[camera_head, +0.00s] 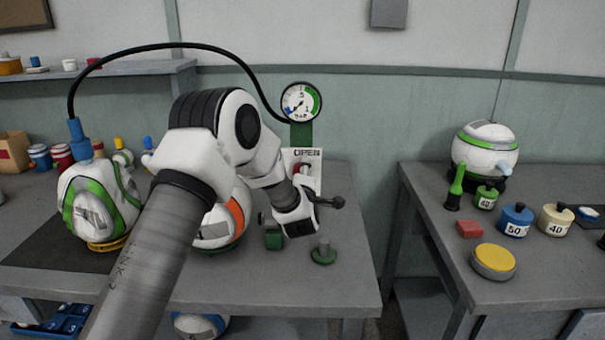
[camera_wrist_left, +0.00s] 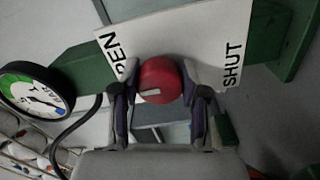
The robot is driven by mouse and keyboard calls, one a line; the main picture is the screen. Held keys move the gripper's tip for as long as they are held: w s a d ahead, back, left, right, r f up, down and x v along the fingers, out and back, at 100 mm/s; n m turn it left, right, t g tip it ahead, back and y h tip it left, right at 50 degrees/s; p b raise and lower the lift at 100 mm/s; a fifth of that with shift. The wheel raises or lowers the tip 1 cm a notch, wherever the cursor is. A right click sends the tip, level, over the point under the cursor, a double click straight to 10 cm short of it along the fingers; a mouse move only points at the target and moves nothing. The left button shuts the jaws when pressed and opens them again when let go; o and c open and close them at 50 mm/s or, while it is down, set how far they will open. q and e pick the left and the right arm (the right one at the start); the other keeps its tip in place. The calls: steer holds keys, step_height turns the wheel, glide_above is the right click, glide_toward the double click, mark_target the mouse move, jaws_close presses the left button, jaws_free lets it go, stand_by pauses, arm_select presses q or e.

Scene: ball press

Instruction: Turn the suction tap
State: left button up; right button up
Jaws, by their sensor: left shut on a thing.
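The suction tap is a round red knob (camera_wrist_left: 160,80) with a short white mark, in front of a white plate (camera_wrist_left: 205,35) lettered OPEN and SHUT. In the left wrist view the white mark lies on the knob's lower left part, on the OPEN side. My left gripper (camera_wrist_left: 160,97) is shut on the knob, one finger on each side. In the head view my left arm reaches over the table and its wrist covers most of the tap; a bit of red (camera_head: 299,168) shows below OPEN. My right gripper is not in view.
A round gauge (camera_head: 301,102) stands above the plate on a green post, with a black hose (camera_head: 160,46) running left to a green-striped white ball (camera_head: 100,205). An orange-striped ball (camera_head: 238,215) sits behind my arm. The right table (camera_head: 450,270) holds weights and another ball (camera_head: 485,150).

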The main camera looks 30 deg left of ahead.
arm_select(q)
steer(key=shift+r, duration=0.1)
steer(key=o, duration=1.1)
steer(key=shift+a, duration=0.1)
steer(key=shift+o, duration=0.2)
steer(key=v, duration=1.2)
